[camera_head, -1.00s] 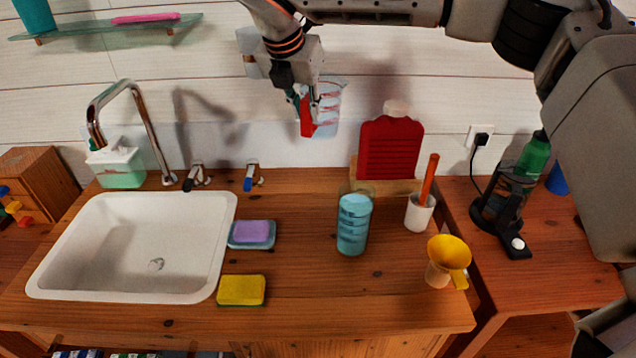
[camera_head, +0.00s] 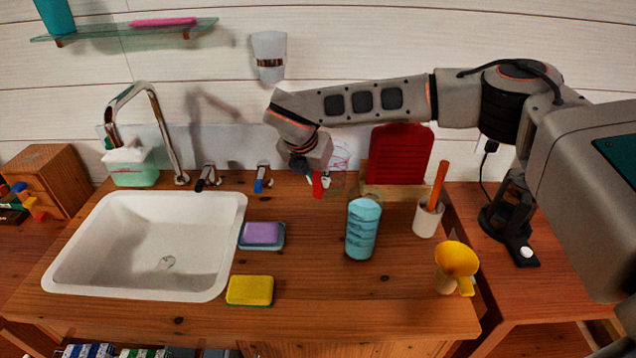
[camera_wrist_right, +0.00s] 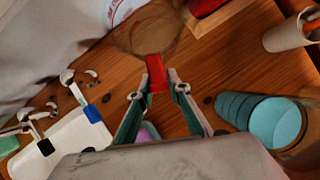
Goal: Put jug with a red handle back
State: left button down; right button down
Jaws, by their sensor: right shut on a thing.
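The jug is clear with red markings, and its body (camera_head: 341,155) shows partly behind my right gripper at the back of the wooden counter. Its red handle (camera_head: 318,186) points toward the front. My right gripper (camera_head: 318,176) is shut on that handle, just above the counter. In the right wrist view the fingertips (camera_wrist_right: 161,88) pinch the red handle (camera_wrist_right: 155,70), with the see-through body (camera_wrist_right: 145,30) beyond it. I cannot tell whether the jug's base touches the counter. My left gripper is not in view.
A blue cup (camera_head: 363,228), a white cup with an orange stick (camera_head: 427,220) and a yellow funnel (camera_head: 457,261) stand in front and right. Taps (camera_head: 263,176) and the sink (camera_head: 150,245) are left.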

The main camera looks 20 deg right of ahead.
notch_tip(320, 180, down, 2)
jog(key=shift+f, duration=0.2)
jog(key=c, duration=1.9)
grip_release()
jog(key=shift+r, duration=0.1)
jog(key=shift+r, duration=0.2)
jog(key=b+v, duration=0.1)
jog(key=v, duration=1.1)
